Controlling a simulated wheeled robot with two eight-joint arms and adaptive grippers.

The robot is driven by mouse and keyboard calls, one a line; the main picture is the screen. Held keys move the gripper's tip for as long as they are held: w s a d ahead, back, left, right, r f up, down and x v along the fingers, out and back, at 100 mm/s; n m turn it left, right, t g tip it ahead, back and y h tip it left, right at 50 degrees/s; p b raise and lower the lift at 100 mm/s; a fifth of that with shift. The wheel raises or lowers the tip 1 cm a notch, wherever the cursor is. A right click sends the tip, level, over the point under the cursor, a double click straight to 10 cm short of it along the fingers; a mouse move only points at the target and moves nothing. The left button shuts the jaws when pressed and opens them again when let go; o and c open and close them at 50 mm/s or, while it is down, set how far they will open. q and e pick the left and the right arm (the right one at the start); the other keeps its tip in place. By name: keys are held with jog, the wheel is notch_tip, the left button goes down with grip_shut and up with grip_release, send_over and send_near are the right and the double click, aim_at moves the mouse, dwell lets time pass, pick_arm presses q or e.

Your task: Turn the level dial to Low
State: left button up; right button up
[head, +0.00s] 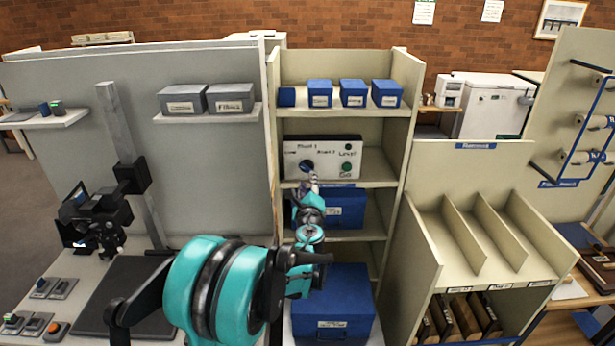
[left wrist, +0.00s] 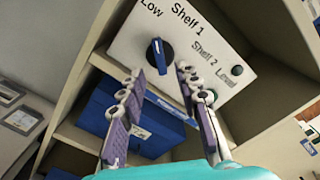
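A white control panel (head: 330,148) stands on a shelf of the beige rack. It also shows close up in the left wrist view (left wrist: 200,30), tilted, with the words Low, Shelf 1, Shelf 2 and Level. A dark blue dial (left wrist: 160,55) sits on its left part, also seen in the head view (head: 306,165). I cannot read for certain which label the dial points at. My left gripper (left wrist: 158,72) is open, its two fingers spread just in front of and below the dial, with nothing between them. It shows small in the head view (head: 309,182). My right gripper is not in view.
A green button (head: 347,167) is on the panel's right side, close to one finger in the wrist view. Blue boxes stand above (head: 354,93) and below (head: 345,208) the panel. The rack's side walls (head: 397,150) bound the space.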

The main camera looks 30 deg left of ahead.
pick_arm(q)
jog(key=v, duration=0.6)
jog(key=shift+s, duration=0.15)
jog(key=s+d+f+n+g+h, duration=0.4)
jog(key=s+d+n, duration=0.5)
jog(key=s, duration=0.5)
jog(key=s+d+f+n+g+h+b, duration=0.1)
jog(key=s+d+f+n+g+h, duration=0.3)
jog(key=s+d+f+n, duration=0.3)
jog(key=s+d+n+h, duration=0.1)
jog(key=s+d+n, duration=0.2)
jog(key=s, duration=0.3)
jog(key=shift+s+d+f+n+h, duration=0.3)
jog(key=shift+s+d+f, duration=0.05)
jog(key=shift+d, duration=0.55)
